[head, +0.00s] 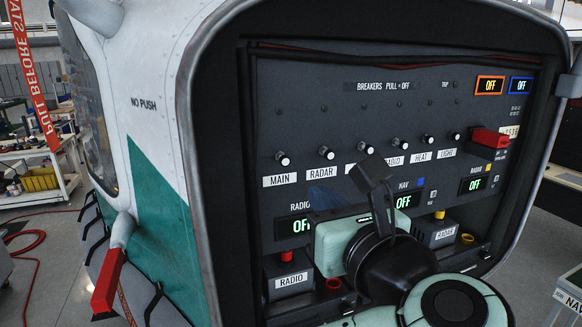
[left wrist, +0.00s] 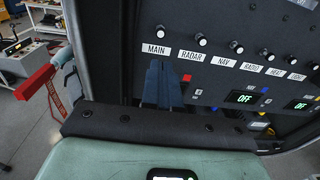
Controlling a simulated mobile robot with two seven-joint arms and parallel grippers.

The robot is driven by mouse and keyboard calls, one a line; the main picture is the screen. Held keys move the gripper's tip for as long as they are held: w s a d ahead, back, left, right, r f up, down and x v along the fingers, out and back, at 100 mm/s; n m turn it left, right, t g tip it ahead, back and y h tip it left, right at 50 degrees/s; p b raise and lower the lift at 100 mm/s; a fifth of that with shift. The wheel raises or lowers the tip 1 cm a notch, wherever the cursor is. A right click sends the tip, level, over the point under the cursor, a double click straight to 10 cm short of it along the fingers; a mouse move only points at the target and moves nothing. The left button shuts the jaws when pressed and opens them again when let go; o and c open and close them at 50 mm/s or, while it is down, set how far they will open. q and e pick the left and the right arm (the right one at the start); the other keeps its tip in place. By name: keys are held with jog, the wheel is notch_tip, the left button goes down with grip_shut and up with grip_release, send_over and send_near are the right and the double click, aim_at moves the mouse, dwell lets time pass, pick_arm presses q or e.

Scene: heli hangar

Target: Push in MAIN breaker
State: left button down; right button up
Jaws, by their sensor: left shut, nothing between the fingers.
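The MAIN breaker (head: 283,158) is a small knob with a pale end above its MAIN label, the leftmost of the breaker row on the dark panel (head: 300,108). It also shows in the left wrist view (left wrist: 157,33). My left gripper (head: 323,195) is in front of the panel, below the row, its dark blue fingers partly hidden by my wrist. In the left wrist view the fingers (left wrist: 163,66) are shut and empty, with tips just below the MAIN label and apart from the knob. I cannot tell how far the MAIN knob stands out. My right gripper is not in view.
The RADAR breaker (head: 326,152) is close to the right of MAIN, followed by several similar knobs. A red switch cover (head: 490,138) sticks out at the right. The thick frame (head: 215,150) bounds the panel at the left. RADIO (head: 290,281) modules sit below.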

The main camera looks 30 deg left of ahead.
aim_at(285, 162)
pick_arm(q)
jog(key=p+x, duration=0.2)
jog(key=x, duration=1)
jog(key=shift+w+a+r, duration=0.1)
jog(key=shift+a+r, duration=0.05)
jog(key=shift+w+a+p, duration=0.3)
jog(key=shift+w+a, duration=0.05)
jog(key=shift+w, duration=0.05)
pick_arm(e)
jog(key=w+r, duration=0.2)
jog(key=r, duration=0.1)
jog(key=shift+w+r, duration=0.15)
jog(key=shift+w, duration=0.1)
